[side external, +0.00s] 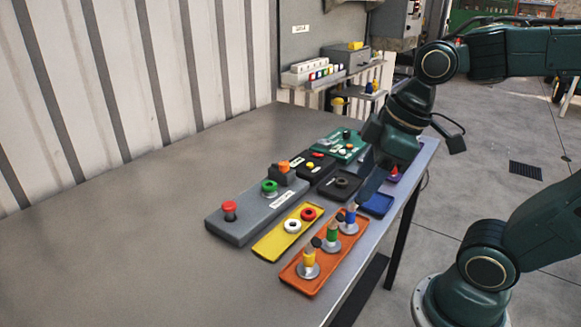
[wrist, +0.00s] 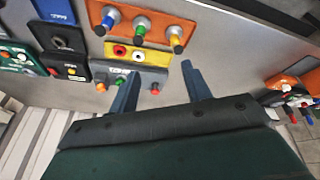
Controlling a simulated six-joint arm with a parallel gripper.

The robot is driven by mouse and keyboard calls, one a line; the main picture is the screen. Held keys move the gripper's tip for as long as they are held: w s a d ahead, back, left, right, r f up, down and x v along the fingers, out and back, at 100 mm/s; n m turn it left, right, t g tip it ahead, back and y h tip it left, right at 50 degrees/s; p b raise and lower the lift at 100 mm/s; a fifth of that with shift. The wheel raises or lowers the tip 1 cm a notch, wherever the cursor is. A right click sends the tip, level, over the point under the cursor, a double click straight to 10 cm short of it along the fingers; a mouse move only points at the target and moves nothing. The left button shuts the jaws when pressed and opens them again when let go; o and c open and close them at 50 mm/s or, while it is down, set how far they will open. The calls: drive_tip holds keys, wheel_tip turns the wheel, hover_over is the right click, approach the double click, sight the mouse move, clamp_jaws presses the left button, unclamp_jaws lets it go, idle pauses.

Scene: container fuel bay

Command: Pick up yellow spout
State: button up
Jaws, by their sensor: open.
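The yellow spout (side external: 309,258) stands upright on a round grey base at the near end of the orange tray (side external: 316,284). It also shows in the wrist view (wrist: 177,34), at the right end of the row near the top. A green spout (side external: 332,232) and a blue spout (side external: 350,217) stand in the same tray. My gripper (side external: 363,196) is open and empty, its fingers pointing down near the blue-spout end of the tray. In the wrist view my two fingers (wrist: 160,69) are spread apart, with nothing between them. Their exact height above the tray cannot be told.
A yellow tray (side external: 266,245) with a red and a white ring lies beside the orange tray. Behind it is a grey button panel (side external: 240,228). Black, green and blue trays lie farther back. The table's left side is clear; its right edge is close to the orange tray.

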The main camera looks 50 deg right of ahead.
drive_tip(key=w+f+n+g+y, duration=0.3)
drive_tip(key=w+f+n+g, duration=0.2)
drive_tip(key=n, duration=1)
drive_tip(key=shift+w+a+f+n+y, duration=0.25)
drive_tip(key=shift+w+f, duration=0.45)
drive_tip(key=shift+w, duration=1.1)
hover_over(309, 265)
drive_tip(key=w+d, duration=0.1)
drive_tip(key=d, duration=0.2)
drive_tip(key=shift+f, duration=4)
drive_tip(key=shift+x, duration=2.55)
drive_tip(key=shift+a, duration=0.1)
